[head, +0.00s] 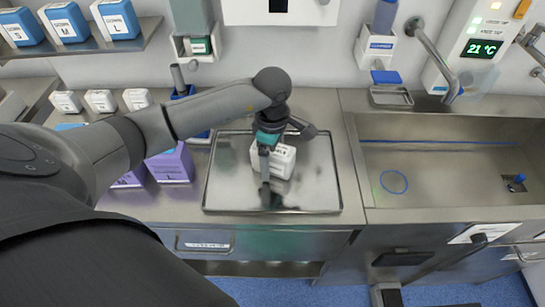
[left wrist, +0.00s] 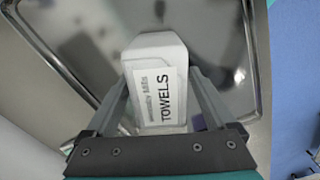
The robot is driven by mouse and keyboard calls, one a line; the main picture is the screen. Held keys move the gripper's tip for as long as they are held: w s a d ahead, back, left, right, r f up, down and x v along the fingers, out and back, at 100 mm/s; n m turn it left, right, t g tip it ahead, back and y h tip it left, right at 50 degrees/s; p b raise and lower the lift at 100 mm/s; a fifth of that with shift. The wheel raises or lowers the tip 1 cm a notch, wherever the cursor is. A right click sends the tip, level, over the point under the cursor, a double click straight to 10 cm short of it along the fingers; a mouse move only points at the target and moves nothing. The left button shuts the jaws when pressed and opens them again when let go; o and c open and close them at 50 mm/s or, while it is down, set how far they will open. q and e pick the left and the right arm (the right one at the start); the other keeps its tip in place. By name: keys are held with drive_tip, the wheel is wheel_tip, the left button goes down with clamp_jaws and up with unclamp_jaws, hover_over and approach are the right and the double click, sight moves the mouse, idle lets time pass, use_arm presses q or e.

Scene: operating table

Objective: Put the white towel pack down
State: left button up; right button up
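The white towel pack (head: 284,161), a small block labelled "TOWELS", is over the steel tray (head: 325,185) on the counter in the head view. My left gripper (head: 268,165) reaches down to it from above and partly covers it. In the left wrist view the pack (left wrist: 155,55) lies between the two fingers, one along each side, and they appear to press on it. The tray surface shows behind the pack; I cannot tell whether the pack's underside touches it. My right gripper is not in view.
Purple boxes (head: 171,164) stand left of the tray, with small white packs (head: 101,101) behind them. A steel sink (head: 440,175) with a tap (head: 436,55) is on the right. The tray is bare around the pack.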

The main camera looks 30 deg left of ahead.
use_arm(q)
drive_tip(key=shift+r, duration=0.1)
wheel_tip(320, 180, up, 11)
drive_tip(key=shift+r, duration=0.55)
